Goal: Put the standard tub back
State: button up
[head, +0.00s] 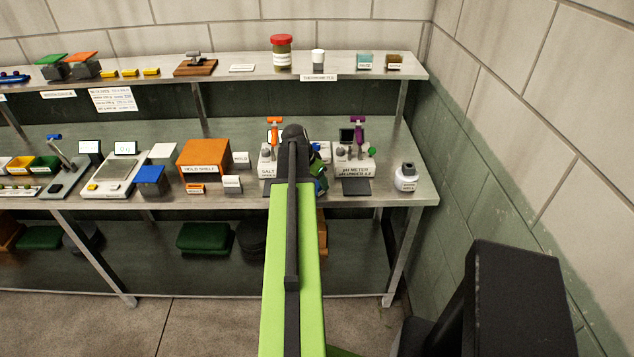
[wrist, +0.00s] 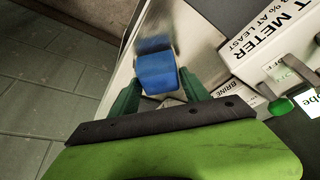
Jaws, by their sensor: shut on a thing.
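A small blue tub (wrist: 160,74) sits between the green fingers of my gripper (wrist: 158,88) in the wrist view, and the gripper is shut on it. No label shows on the tub, so I cannot read whether it is the standard one. It is over the steel bench, near its front edge; I cannot tell whether it touches the top. In the head view my arm hides most of the gripper, with a bit of green and blue (head: 320,186) showing between the salt meter (head: 267,171) and the pH meter (head: 355,168).
A white bottle (head: 406,180) stands at the bench's right end. A dark pad (head: 356,186) lies before the pH meter. An orange box (head: 203,158) stands left of the salt meter. The upper shelf (head: 225,70) holds a red-lidded jar (head: 281,52). The wall closes the right side.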

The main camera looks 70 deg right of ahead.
jog(key=shift+f, duration=0.2)
jog(key=o, duration=1.6)
jog(key=shift+o, duration=0.2)
jog(key=shift+r, duration=0.1)
jog(key=p+v, duration=1.1)
jog(key=v, duration=0.1)
jog(key=shift+r, duration=0.1)
